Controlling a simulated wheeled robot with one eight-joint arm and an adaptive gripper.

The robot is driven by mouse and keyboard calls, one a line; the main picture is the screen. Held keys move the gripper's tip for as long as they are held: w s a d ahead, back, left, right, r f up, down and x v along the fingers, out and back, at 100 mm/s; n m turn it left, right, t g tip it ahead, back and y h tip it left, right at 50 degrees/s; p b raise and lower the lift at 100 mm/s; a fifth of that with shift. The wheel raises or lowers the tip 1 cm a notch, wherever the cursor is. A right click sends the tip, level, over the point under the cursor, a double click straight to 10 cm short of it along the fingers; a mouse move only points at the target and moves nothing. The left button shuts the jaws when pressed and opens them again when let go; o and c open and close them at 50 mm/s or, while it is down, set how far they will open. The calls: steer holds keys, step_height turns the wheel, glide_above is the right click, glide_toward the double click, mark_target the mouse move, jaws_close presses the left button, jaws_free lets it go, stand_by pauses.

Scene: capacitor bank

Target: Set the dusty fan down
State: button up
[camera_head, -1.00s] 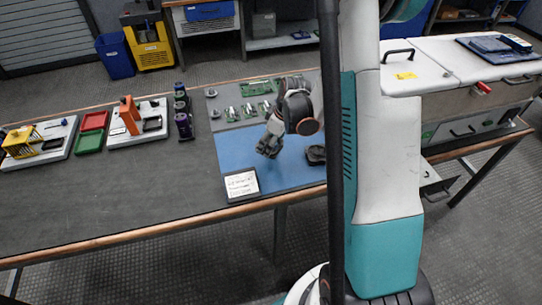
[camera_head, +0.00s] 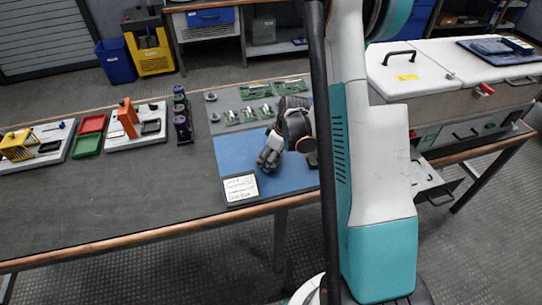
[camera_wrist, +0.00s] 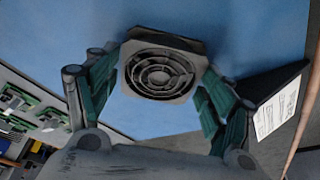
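The dusty fan (camera_wrist: 160,74) shows in the wrist view as a square grey housing with a round ringed grille. It sits between the two fingertips of my gripper (camera_wrist: 162,72), with its sides against them. The green pads lie on either side of it. In the head view my gripper (camera_head: 268,160) is low over the blue mat (camera_head: 232,152), close behind a white label card (camera_head: 240,188). The fan cannot be made out there. I cannot tell whether the fan touches the mat.
Green circuit boards (camera_head: 256,91) and several metal parts stand on the grey strip behind the mat. Dark cylinders (camera_head: 182,115), a white tray with an orange part (camera_head: 128,118), and red (camera_head: 93,123) and green (camera_head: 87,145) bins stand left. The bench's front left is clear.

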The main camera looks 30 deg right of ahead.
steer(key=shift+r, duration=0.1)
stand_by(0.3)
steer(key=p+v, duration=0.5)
steer(key=v, duration=0.7)
